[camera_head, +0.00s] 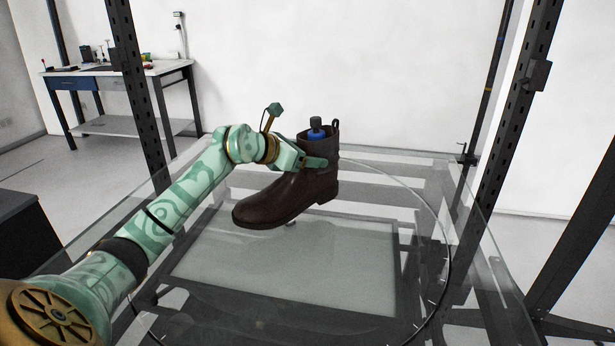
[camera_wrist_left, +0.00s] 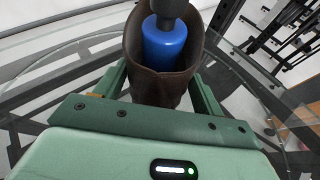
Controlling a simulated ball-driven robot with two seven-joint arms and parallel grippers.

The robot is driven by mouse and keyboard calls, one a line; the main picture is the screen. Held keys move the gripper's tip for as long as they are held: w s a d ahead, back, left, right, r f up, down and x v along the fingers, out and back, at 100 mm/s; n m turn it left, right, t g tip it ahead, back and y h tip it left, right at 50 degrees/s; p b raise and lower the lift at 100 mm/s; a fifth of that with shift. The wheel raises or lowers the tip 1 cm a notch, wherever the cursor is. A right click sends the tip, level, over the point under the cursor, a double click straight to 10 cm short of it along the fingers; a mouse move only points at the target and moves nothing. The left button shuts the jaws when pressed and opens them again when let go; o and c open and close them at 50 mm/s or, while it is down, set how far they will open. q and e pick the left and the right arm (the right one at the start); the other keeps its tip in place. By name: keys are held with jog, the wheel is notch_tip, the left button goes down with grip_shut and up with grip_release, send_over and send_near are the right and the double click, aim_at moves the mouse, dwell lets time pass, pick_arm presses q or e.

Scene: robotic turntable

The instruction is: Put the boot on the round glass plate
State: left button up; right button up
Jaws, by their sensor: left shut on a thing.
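The dark brown boot (camera_head: 290,193) is upright in the head view, toe pointing to the lower left. My left gripper (camera_head: 312,162) is shut on the boot's shaft. In the left wrist view the fingers of my left gripper (camera_wrist_left: 160,88) lie on either side of the shaft (camera_wrist_left: 157,88). A blue cylinder with a dark grey top (camera_head: 316,130) shows in the boot's opening. The round glass plate (camera_head: 436,206) lies under the boot; its thin rim curves around on the right. I cannot tell whether the sole touches the glass. My right gripper is not in view.
Dark slotted metal posts (camera_head: 137,90) rise left and right of the plate. A dark frame (camera_head: 408,262) shows through the glass. The glass in front and right of the boot is clear. A workbench (camera_head: 120,72) with small items stands at the back left.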

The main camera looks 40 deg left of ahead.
aim_at(272, 186)
pick_arm(q)
jog(key=shift+w+a+f+b, duration=0.25)
jog(key=shift+w+a+f, duration=0.15)
jog(key=shift+f, duration=0.2)
jog(key=shift+w+a+f+b, duration=0.2)
jog(key=shift+w+a+f, duration=0.15)
jog(key=shift+f, duration=0.25)
notch_tip(272, 186, down, 4)
jog(key=shift+w+r+b, duration=0.1)
jog(key=shift+r+b, duration=0.15)
jog(key=shift+b, duration=0.5)
jog(key=shift+r, duration=0.15)
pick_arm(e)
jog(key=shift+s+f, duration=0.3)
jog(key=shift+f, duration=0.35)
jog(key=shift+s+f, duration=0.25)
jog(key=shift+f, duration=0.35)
pick_arm(q)
jog(key=o, duration=1.8)
jog(key=shift+o, duration=0.2)
jog(key=p+v, duration=0.3)
jog(key=v, duration=0.8)
jog(key=shift+s+a+r+p, duration=0.15)
jog(key=shift+s+p, duration=0.15)
jog(key=shift+s, duration=0.3)
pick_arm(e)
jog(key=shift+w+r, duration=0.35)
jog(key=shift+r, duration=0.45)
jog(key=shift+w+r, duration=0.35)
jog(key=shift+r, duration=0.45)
